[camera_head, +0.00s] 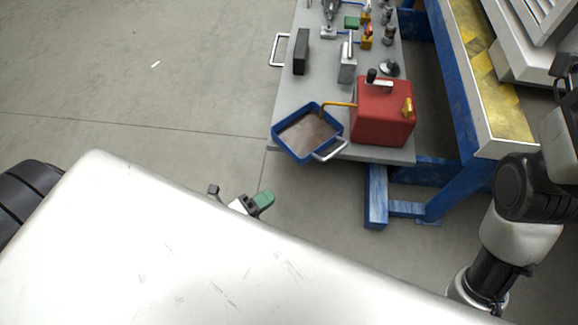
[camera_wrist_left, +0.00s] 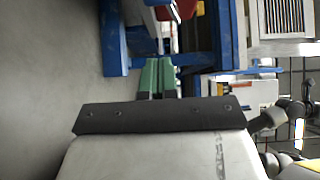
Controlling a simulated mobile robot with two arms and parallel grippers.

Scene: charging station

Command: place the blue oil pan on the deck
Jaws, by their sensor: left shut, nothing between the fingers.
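The blue oil pan (camera_head: 281,144) is at the near left corner of the grey deck (camera_head: 291,92) in the head view. It has a brownish inside and a light metal handle on its near right side. Part of it overlaps the deck's edge, and I cannot tell how fully it rests there. My left gripper (camera_head: 265,200) has green fingertips and is nearer to me than the pan, apart from it. In the left wrist view its green fingers (camera_wrist_left: 157,76) are together and empty. My right arm shows at the right, but its gripper is hidden.
A red box (camera_head: 383,113) with a yellow spout stands right beside the pan. A black block (camera_head: 301,51) and several small fittings stand farther back on the deck. A blue frame (camera_head: 455,110) rises to the right.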

